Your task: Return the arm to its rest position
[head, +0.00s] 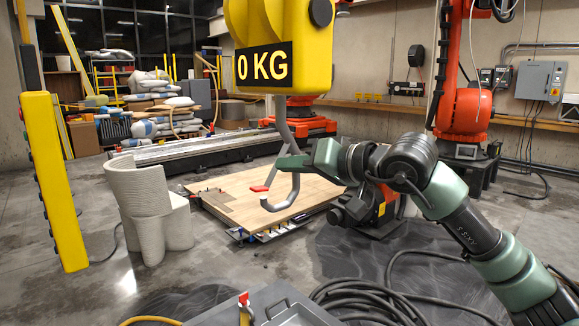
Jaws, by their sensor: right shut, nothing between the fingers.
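My right arm comes in from the right, and its right gripper (291,161) points left at the middle of the head view. The gripper is shut and empty. Its fingertips overlap the grey crane hook (291,192) in the picture; I cannot tell whether they touch it. Nothing hangs on the hook. My left gripper is not in view.
A yellow pendant control (53,180) hangs at the left. A printed concrete piece (143,208) stands beside a wooden board (250,190) on the floor. Coiled black hoses (370,298) lie in front. Orange robot arms (465,95) stand behind.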

